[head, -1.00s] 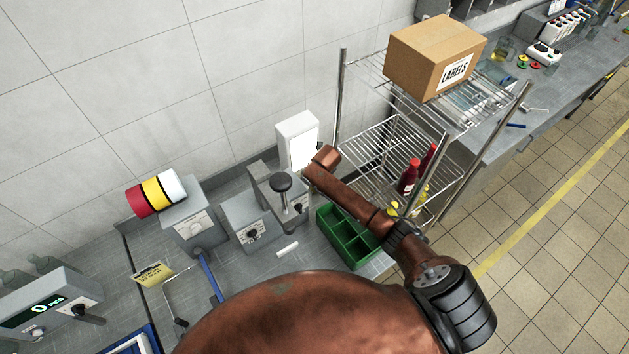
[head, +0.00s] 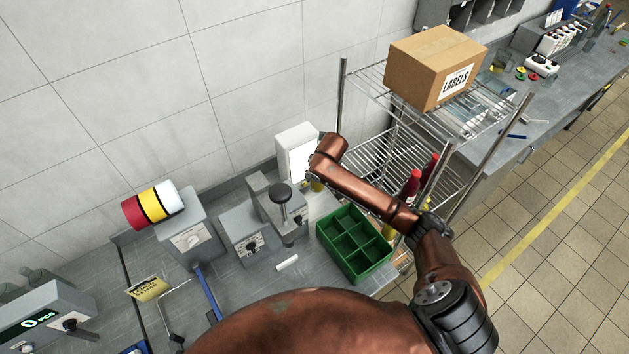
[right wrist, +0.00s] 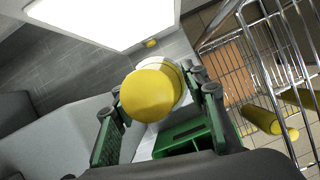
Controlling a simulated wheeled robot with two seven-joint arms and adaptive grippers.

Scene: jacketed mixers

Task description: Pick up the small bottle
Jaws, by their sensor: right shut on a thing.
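The small bottle has a round yellow cap (right wrist: 150,94) and a pale body, which shows at the cap's upper right in the right wrist view. My right gripper (right wrist: 158,100) is shut on it, with one green-padded finger on each side. In the head view a bit of yellow (head: 317,186) shows under the end of my right arm, in front of the white lit panel. The arm hides most of the bottle and the gripper there. My left gripper is in neither view.
A green divided bin (head: 355,243) stands on the bench below my right arm. Grey devices (head: 245,235) stand to its left. A wire rack (head: 470,112) holds a LABELS box (head: 436,60), with red bottles (head: 410,184) lower down, close to my arm.

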